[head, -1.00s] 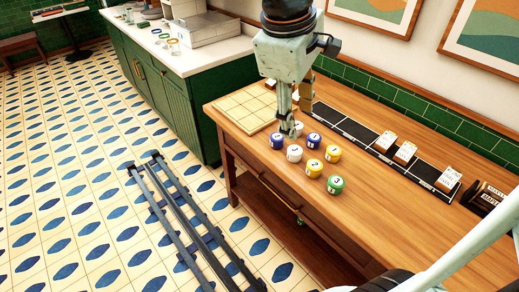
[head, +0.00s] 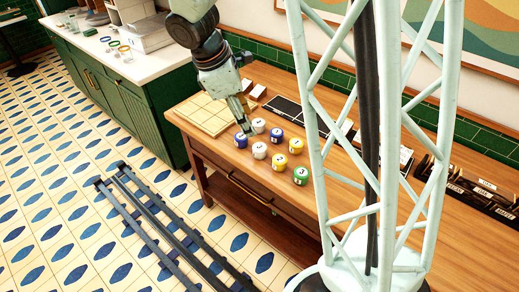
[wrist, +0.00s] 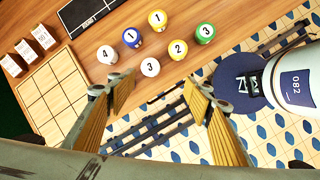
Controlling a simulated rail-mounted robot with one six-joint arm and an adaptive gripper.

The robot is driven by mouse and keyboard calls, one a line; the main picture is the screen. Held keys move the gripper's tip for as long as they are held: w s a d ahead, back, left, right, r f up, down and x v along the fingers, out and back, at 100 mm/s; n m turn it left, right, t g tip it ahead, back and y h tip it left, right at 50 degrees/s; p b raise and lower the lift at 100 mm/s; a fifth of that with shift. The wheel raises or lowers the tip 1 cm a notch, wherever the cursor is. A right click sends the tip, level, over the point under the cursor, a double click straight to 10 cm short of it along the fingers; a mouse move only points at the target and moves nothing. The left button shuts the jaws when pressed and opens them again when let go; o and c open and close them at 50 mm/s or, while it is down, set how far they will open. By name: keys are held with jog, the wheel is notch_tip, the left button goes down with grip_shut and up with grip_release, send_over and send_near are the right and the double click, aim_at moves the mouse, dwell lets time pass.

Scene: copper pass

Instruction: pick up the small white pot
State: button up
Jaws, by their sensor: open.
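Two small white pots with numbered lids stand on the wooden table. The back one (head: 258,125) is marked 4 in the wrist view (wrist: 107,54). The front one (head: 260,150) is marked 3 in the wrist view (wrist: 150,67). My gripper (head: 246,127) is open above the left end of the pots, close to a blue pot (head: 241,140). In the wrist view its spread, empty fingers (wrist: 158,92) point toward the white pots, with the pot marked 3 showing just beyond the gap. That left blue pot does not show in the wrist view.
Another blue pot (head: 277,135), two yellow pots (head: 295,146) (head: 280,161) and a green pot (head: 300,175) stand close to the white ones. A gridded wooden board (head: 205,116) lies to the left. A dark strip (head: 287,108) lies behind. The table front is clear.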

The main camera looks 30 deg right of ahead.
aim_at(259, 147)
jog(key=w+f+n+p, duration=0.2)
jog(key=w+f+n, duration=0.1)
jog(key=f, duration=0.3)
jog(key=shift+w+d+f+h, duration=0.3)
jog(key=shift+w+d+f, duration=0.05)
jog(key=shift+w+d, duration=0.1)
jog(key=shift+f, duration=0.1)
jog(key=shift+s+b+x, duration=0.2)
jog(key=shift+b+x, duration=0.7)
jog(key=shift+x, duration=3.3)
jog(key=shift+f, duration=0.1)
jog(key=shift+b+x, duration=0.6)
jog(key=shift+x, duration=1.9)
jog(key=shift+s+d, duration=0.1)
jog(key=shift+s, duration=0.05)
jog(key=shift+c, duration=0.7)
jog(key=c, duration=0.9)
